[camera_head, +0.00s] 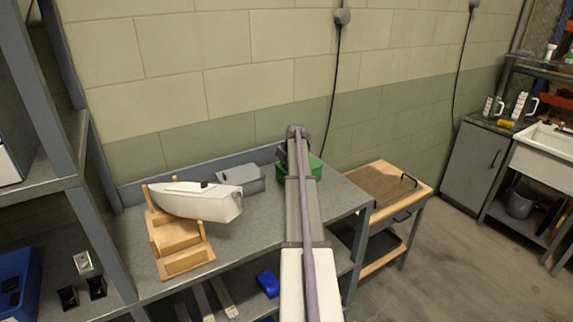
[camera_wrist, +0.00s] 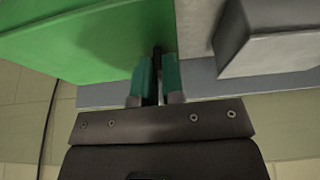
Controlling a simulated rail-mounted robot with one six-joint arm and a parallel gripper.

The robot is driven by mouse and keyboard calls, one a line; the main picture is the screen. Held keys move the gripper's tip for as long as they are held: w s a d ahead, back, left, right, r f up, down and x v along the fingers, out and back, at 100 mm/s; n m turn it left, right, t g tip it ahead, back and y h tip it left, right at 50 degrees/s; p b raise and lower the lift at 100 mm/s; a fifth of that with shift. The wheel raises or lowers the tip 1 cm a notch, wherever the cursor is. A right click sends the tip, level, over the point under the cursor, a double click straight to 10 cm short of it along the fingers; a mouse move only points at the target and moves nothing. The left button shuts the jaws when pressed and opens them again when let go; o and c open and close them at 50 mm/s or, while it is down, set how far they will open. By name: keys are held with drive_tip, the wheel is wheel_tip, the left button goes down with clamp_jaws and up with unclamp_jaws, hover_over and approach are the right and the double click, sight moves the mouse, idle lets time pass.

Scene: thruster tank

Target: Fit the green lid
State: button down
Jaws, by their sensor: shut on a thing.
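The green lid (camera_wrist: 95,45) fills the upper left of the wrist view as a broad green face. My gripper (camera_wrist: 158,75) is shut on a narrow dark part that stands out from this green face, between its teal fingertips. In the head view a green shape (camera_head: 316,168) shows beside and behind my arm at the back right of the grey bench (camera_head: 255,218). My arm hides its middle, so I cannot tell there whether lid and any body below it touch. My fingertips are hidden in the head view.
A grey box (camera_head: 242,178) stands left of the green shape and shows at upper right in the wrist view (camera_wrist: 270,40). A white hull (camera_head: 200,199) rests on a wooden cradle (camera_head: 178,240) farther left. A wooden-topped cart (camera_head: 385,187) stands to the right.

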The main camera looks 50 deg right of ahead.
drive_tip(key=c, duration=1.1)
unclamp_jaws()
drive_tip(key=shift+c, duration=0.2)
wheel_tip(320, 180, up, 8)
drive_tip(key=p, duration=0.8)
drive_tip(key=shift+r, duration=0.1)
